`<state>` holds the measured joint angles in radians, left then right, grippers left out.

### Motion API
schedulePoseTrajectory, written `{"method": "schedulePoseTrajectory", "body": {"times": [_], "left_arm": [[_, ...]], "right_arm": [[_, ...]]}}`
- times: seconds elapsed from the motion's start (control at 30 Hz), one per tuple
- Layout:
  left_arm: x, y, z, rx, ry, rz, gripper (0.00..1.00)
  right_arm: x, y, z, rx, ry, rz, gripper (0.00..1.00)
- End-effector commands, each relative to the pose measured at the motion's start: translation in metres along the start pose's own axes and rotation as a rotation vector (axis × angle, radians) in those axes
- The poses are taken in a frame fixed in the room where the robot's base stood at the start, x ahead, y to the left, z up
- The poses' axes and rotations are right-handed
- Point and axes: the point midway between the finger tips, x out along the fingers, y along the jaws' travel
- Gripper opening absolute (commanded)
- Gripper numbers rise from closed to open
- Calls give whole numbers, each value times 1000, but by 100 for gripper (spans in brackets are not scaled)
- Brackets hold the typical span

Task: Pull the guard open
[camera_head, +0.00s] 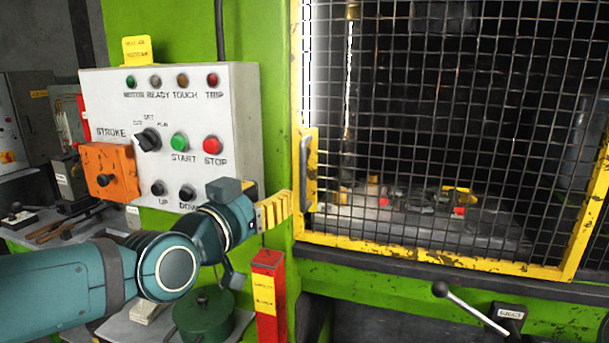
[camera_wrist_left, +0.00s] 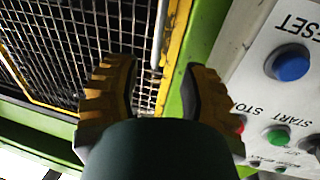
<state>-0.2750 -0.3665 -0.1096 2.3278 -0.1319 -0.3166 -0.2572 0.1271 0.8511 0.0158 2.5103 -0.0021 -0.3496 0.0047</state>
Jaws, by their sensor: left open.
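The guard is a black wire mesh in a chipped yellow frame (camera_head: 430,257), closed across the front of the green press. Its upright grey handle (camera_head: 306,172) is on a yellow plate at the guard's left edge. My left gripper (camera_head: 290,206) has yellow ribbed fingers and is just left of the handle's lower end, seemingly apart from it. In the left wrist view, the gripper (camera_wrist_left: 157,85) is spread open with nothing between its fingers. The handle (camera_wrist_left: 160,35) and yellow frame edge (camera_wrist_left: 174,60) show beyond the gap. My right gripper is not in view.
A grey control box (camera_head: 235,120) with buttons is left of the guard, close above my left wrist. A red post (camera_head: 268,295) stands below the gripper, beside a green round pot (camera_head: 204,314). An eject lever (camera_head: 470,307) sticks out below the guard.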

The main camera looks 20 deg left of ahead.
Motion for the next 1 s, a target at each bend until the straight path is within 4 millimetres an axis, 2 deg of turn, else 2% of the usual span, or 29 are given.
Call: {"method": "schedulePoseTrajectory", "body": {"times": [0.4, 0.6, 0.8, 1.0], "left_arm": [[72, 1, 1, -1, -3, 2, 43], [100, 1, 1, 0, -2, 2, 43], [112, 1, 1, -1, -1, 2, 43], [114, 1, 1, -1, -1, 2, 43]], "right_arm": [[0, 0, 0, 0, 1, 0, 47], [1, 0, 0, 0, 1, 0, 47], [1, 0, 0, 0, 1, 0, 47], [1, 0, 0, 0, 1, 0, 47]]}}
